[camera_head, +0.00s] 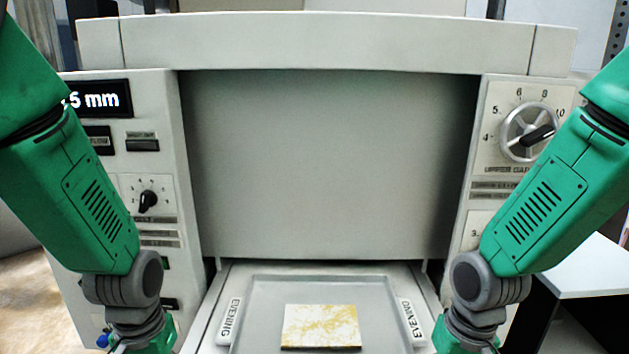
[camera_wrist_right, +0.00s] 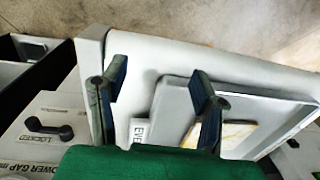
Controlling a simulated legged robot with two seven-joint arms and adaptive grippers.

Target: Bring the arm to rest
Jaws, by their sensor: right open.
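My right arm (camera_head: 540,205) comes in from the right in the head view, bent down at a grey wrist joint. My right gripper shows in the right wrist view (camera_wrist_right: 158,85). Its two dark fingers stand wide apart with nothing between them, in front of the tray. My left arm (camera_head: 85,190) hangs down on the left side in the head view; its gripper is below the picture edge. The roller sheeter (camera_head: 330,45) stands straight ahead with a pale panel between its two control columns.
A grey tray (camera_head: 265,295) sits at the sheeter's front, holding a yellow-marbled slab (camera_head: 321,326). "EVENING" labels flank it. A round dial (camera_head: 528,132) is on the right column, a "5 mm" display (camera_head: 97,100) on the left. A black lever (camera_wrist_right: 48,128) sits near "LOCKED". A white-topped table (camera_head: 590,268) stands right.

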